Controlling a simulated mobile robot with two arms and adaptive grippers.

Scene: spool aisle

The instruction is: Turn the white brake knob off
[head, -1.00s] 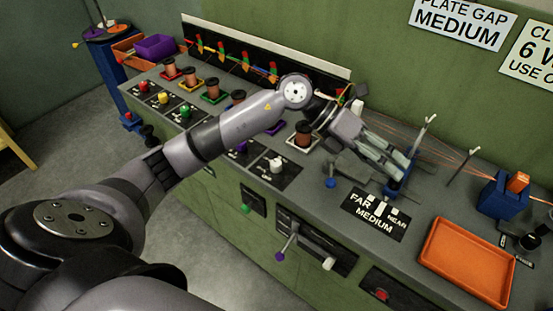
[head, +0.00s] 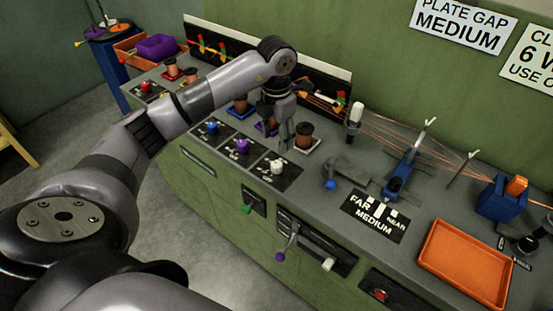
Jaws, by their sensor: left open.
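The white brake knob (head: 277,167) sits on its black plate (head: 270,181) near the front edge of the bench, the rightmost in a row of coloured knobs. My left gripper (head: 287,142) points down just behind and above the white knob, with its fingers open and empty. The fingertips appear apart from the knob. The knob's small plate markings are too small to read. My right gripper is not in the head view.
A purple knob (head: 242,146) and a blue knob (head: 212,127) stand to the left.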

